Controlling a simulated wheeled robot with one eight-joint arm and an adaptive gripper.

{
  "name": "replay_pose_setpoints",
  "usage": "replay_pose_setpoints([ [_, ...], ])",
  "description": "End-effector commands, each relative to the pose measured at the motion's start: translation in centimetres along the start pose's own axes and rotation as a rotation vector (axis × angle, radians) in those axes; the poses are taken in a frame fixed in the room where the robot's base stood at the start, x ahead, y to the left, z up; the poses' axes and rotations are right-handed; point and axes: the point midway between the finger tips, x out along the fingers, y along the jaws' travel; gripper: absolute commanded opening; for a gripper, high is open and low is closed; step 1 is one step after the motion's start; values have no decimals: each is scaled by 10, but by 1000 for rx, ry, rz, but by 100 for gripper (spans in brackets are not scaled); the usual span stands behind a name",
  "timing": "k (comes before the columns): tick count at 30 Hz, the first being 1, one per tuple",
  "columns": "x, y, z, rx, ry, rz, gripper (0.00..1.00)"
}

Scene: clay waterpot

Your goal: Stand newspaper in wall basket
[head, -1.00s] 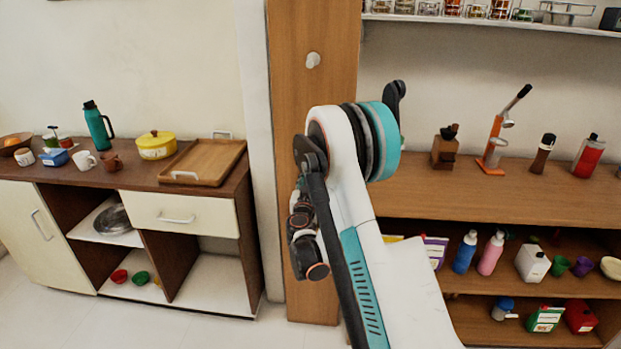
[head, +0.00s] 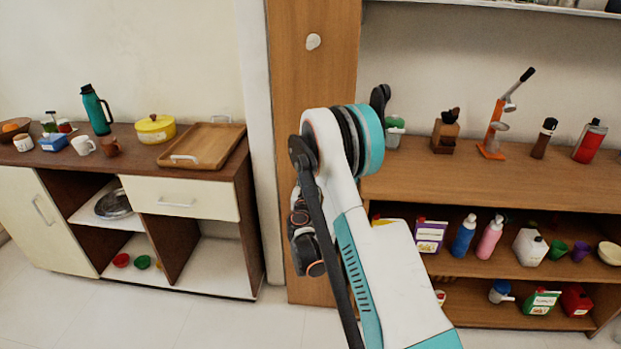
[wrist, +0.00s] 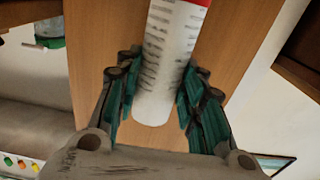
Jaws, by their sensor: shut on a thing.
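My gripper (wrist: 158,98) shows in the wrist view with its green-padded fingers on both sides of a rolled newspaper (wrist: 168,62). The newspaper is a white roll with grey print lines and a red part at the picture's top edge. The fingers are shut on it near its rounded lower end in the picture. Its far end is cut off by the frame. In the head view my raised arm fills the middle, and neither the gripper nor the newspaper can be made out there. I see no wall basket in either view.
A wooden panel (head: 312,150) with a white knob (head: 313,41) stands behind my arm. A cabinet at left bears a wooden tray (head: 205,146) and a yellow pot (head: 155,128). Shelves at right hold an orange juicer (head: 492,130) and several bottles. Some floor (head: 160,323) is clear at lower left.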

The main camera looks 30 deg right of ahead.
Motion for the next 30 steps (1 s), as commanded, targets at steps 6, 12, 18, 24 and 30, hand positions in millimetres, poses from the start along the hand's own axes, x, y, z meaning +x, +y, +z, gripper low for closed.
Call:
replay_pose_setpoints([
  [6, 0, 0, 0, 0, 0, 0, 48],
  [12, 0, 0, 0, 0, 0, 0, 60],
  [18, 0, 0, -1, 0, 0, 0, 60],
  [24, 0, 0, -16, 0, 0, 0, 60],
  [30, -1, 0, -50, 0, 0, 0, 60],
])
